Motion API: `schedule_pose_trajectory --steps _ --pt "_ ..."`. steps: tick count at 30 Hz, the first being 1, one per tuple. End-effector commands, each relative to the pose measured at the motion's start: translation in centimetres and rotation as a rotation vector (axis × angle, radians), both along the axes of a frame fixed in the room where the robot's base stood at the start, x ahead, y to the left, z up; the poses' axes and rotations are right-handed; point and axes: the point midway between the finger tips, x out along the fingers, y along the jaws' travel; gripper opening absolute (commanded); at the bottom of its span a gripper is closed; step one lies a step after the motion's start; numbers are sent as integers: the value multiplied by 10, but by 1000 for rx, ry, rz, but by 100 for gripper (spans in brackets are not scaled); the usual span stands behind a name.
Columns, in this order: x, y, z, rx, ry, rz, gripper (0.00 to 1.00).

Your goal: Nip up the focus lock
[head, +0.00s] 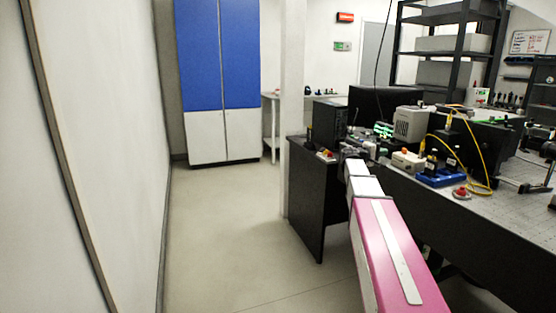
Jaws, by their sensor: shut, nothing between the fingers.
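I cannot pick out the focus lock in the head view; the parts on the bench are too small to tell apart. The dark optical bench (465,220) runs along the right side. My pink and white arm reaches from the bottom right up to the bench's near left part. My gripper cannot be made out at the arm's far end, where small grey parts crowd together.
On the bench stand a grey instrument (410,123), a blue box (441,178), a white box (408,161), a red button (461,192) and looping yellow cable (483,160). A blue and white cabinet (219,75) stands behind. The floor (225,225) left of the bench is clear.

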Motion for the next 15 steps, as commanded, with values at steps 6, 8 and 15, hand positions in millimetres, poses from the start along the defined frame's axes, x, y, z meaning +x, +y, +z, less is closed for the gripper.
schedule_pose_trajectory --steps 6,8,15 --pt "-5 4 -10 25 9 -19 0" --pt "-8 10 -10 26 7 -20 0" --pt "-20 37 -7 22 3 -15 0"
